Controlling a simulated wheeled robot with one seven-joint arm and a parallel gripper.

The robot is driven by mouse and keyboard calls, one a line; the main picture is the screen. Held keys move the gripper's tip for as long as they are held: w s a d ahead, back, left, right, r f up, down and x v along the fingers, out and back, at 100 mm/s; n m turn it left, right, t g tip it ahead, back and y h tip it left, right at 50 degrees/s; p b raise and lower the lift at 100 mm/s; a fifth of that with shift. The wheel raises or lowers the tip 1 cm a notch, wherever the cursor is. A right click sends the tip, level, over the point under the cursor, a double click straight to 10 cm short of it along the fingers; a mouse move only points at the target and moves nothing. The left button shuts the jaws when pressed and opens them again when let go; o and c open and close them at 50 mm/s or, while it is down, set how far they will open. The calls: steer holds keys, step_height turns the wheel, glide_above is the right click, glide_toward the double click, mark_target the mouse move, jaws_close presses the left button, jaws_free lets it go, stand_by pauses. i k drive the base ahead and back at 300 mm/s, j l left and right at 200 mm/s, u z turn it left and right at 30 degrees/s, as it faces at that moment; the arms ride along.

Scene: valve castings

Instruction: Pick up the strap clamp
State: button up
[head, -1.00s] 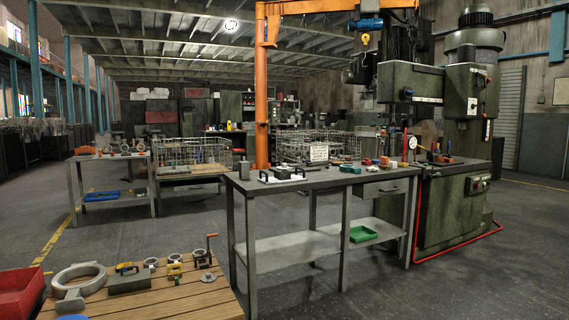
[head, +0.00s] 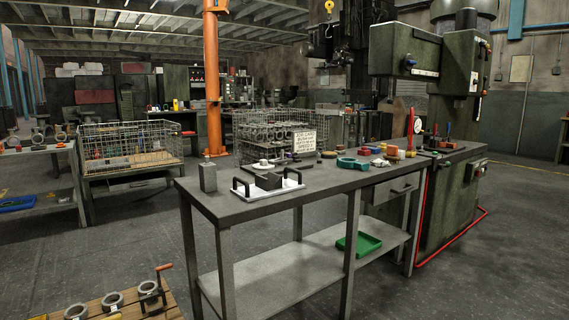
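I cannot make out with certainty which item is the strap clamp; the parts on the benches are small at this distance. On the grey metal workbench (head: 235,200), a teal piece (head: 352,163) lies near the middle. Several small red, orange and tan pieces lie to its right, among them a red one (head: 393,151). At the bench's left end, a white plate with two black handles (head: 268,188) carries a dark block, and a grey upright block (head: 208,177) stands beside it. My gripper is not in view.
A green tray (head: 359,244) sits on the bench's lower shelf. A large green machine (head: 432,75) stands at the right end. Wire crates (head: 132,146) stand behind. A wooden slatted top (head: 105,305) with ring-shaped castings shows at lower left. The floor on the left is open.

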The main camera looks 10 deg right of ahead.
mark_target(289, 158)
steer(key=i+l+u, duration=0.1)
steer(key=i+l, duration=0.15)
steer(key=i+l+u, duration=0.1)
steer(key=l, duration=0.3)
steer(key=i+l+u, duration=0.15)
steer(key=i+l, duration=0.15)
steer(key=i+l+u, duration=0.1)
steer(key=l, duration=0.3)
steer(key=i+l+u, duration=0.1)
steer(key=i+l, duration=0.15)
steer(key=l, duration=0.15)
steer(key=i+l+u, duration=0.1)
steer(key=l, duration=0.3)
steer(key=i, duration=0.1)
